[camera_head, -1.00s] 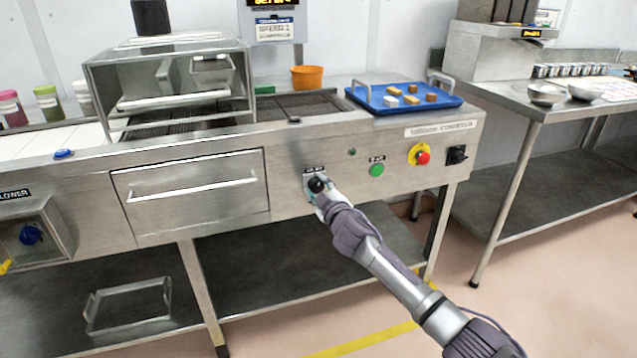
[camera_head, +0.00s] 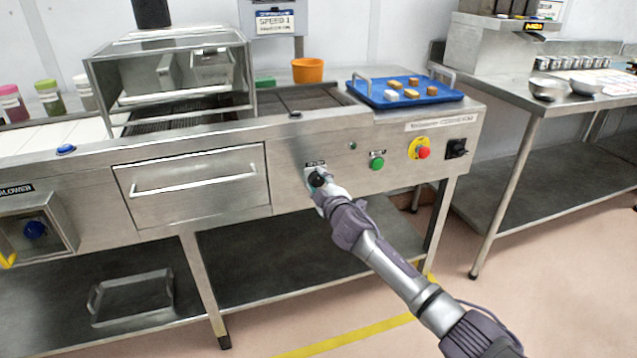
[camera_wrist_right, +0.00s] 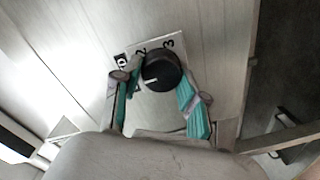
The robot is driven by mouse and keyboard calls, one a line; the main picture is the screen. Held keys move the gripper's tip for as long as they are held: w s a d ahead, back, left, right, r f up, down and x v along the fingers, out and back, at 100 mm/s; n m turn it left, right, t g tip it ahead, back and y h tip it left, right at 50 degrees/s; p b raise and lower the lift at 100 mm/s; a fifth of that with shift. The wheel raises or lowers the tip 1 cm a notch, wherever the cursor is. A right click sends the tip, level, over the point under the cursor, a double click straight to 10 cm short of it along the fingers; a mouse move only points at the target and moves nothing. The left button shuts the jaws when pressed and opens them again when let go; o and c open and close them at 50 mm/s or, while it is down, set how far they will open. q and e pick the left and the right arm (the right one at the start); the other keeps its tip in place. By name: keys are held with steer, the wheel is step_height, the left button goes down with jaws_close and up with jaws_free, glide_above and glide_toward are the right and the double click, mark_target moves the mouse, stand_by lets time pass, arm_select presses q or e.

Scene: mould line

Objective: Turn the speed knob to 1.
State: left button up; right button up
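The speed knob (camera_head: 317,179) is a round black knob on the front of the steel machine. In the right wrist view the knob (camera_wrist_right: 161,70) has a white pointer line aimed to the lower left. The printed numbers 2 and 3 show above it; I cannot make out a 1. My right gripper (camera_wrist_right: 160,88) has its teal-padded fingers on both sides of the knob, seemingly closed against it. In the head view the right gripper (camera_head: 325,191) covers part of the knob. My left gripper is not in view.
A green button (camera_head: 377,163), a red emergency stop (camera_head: 423,153) and a black switch (camera_head: 456,149) sit right of the knob. A blue tray (camera_head: 428,101) with several small pieces lies above. A drawer handle (camera_head: 193,185) is to the left. A sign (camera_head: 274,22) reads SPEED 1.

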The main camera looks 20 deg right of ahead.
steer(key=o, duration=0.4)
steer(key=shift+s, duration=0.15)
steer(key=s, duration=1.1)
steer(key=shift+s+d+r, duration=0.25)
steer(key=shift+s+d, duration=0.1)
